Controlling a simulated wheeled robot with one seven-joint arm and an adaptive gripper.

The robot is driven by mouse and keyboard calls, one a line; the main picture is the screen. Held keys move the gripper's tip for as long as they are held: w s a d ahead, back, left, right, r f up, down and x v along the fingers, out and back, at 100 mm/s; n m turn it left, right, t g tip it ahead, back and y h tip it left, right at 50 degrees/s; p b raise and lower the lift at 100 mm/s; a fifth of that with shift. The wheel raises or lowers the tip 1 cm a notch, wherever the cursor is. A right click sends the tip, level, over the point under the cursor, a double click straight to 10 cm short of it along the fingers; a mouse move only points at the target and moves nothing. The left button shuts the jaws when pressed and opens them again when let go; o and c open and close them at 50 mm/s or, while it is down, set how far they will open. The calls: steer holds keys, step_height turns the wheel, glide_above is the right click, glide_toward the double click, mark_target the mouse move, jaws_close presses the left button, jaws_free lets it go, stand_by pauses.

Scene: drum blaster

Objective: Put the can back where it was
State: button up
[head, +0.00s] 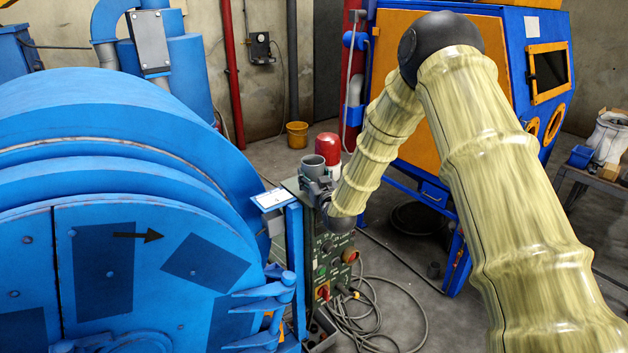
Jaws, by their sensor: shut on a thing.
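The can and gripper are over or close to the top of a dark green control box (333,262). I cannot tell whether the can touches the box top. The fingers are small and partly hidden by the wrist.
A large blue drum machine (100,220) fills the left. A blue and orange cabinet (400,130) stands behind my arm. Cables (385,315) lie on the floor by the box. A yellow bucket (297,135) stands farther back.

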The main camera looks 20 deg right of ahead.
steer(key=shift+f+p, duration=0.45)
steer(key=shift+f, duration=0.6)
steer(key=shift+f, duration=0.1)
steer(key=o, duration=1.2)
steer(key=shift+s, duration=0.1)
